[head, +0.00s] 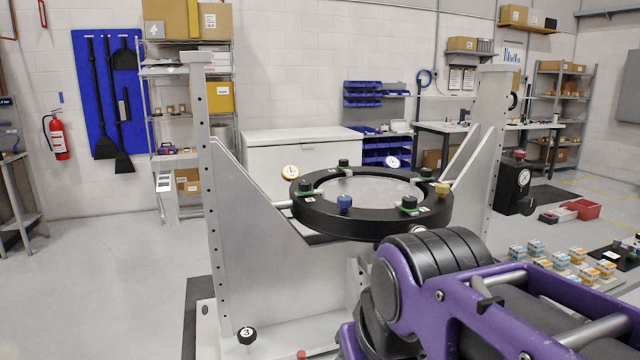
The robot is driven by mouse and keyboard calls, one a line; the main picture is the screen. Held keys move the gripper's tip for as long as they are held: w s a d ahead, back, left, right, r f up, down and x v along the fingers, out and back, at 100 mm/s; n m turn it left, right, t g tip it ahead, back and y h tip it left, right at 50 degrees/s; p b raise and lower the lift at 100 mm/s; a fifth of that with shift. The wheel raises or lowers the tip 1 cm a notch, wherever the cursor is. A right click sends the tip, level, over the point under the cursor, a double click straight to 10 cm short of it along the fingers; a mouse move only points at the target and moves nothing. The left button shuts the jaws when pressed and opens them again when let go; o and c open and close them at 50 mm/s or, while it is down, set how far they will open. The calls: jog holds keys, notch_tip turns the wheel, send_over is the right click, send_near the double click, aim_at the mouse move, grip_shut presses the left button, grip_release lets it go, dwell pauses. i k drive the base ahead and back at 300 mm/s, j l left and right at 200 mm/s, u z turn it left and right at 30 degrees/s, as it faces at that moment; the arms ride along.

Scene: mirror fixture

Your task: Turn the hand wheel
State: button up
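No part is plainly a hand wheel. A round black knob marked 3 (247,336) sits low on the fixture's base at the front left. A dark rounded part (514,101) shows partly behind the right upright. The fixture carries a thick black ring (330,220) around a pale disc (370,188), between two grey uprights. My purple arm fills the lower right and covers part of the fixture. My gripper is not visible.
The left upright (208,180) and right upright (488,120) with slanted plates flank the ring. A round dial (290,171) stands beside the ring. The floor at left (90,260) is clear.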

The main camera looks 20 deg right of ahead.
aim_at(527, 205)
jog(key=l+u, duration=0.1)
jog(key=l, duration=0.55)
jog(key=k+l, duration=0.15)
jog(key=l, duration=0.5)
jog(key=l+u, duration=0.05)
